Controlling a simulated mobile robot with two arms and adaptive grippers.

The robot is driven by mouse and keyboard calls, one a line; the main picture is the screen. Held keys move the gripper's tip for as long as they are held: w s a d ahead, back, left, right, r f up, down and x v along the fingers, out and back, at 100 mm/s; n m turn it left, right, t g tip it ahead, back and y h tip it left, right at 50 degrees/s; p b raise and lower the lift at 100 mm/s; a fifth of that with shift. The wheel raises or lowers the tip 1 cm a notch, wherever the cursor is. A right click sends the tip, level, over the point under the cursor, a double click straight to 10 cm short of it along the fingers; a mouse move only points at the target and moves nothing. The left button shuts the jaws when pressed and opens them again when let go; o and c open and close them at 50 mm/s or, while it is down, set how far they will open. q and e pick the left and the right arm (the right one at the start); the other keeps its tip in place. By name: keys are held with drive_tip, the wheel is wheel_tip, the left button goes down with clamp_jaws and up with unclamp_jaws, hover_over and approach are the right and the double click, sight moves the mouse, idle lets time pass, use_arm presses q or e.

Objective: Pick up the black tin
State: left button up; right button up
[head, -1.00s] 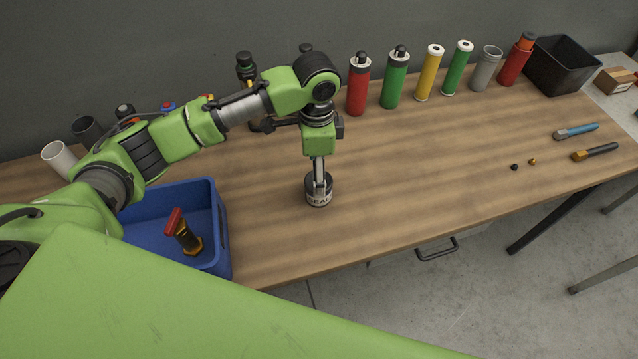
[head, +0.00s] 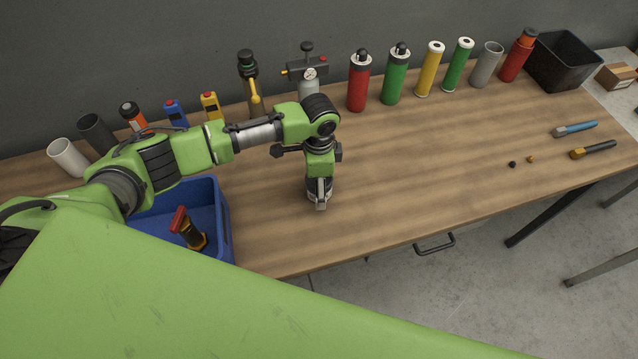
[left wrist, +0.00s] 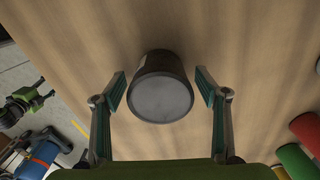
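The black tin (left wrist: 160,92) stands on the workbench, with its round grey top facing the left wrist camera. My left gripper (left wrist: 160,90) is open, with one finger on each side of the tin. A gap shows between each finger and the tin's side. In the head view the left gripper (head: 320,200) points down over the tin and hides most of it.
Red (head: 358,82) and green (head: 395,76) cylinders stand in the back row. A black bin (head: 563,62) is at the back right.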

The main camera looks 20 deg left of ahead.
use_arm(q)
drive_tip(key=c, duration=1.2)
drive_tip(key=shift+r, duration=0.1)
drive_tip(key=shift+c, duration=0.2)
drive_tip(key=shift+w+r, duration=0.1)
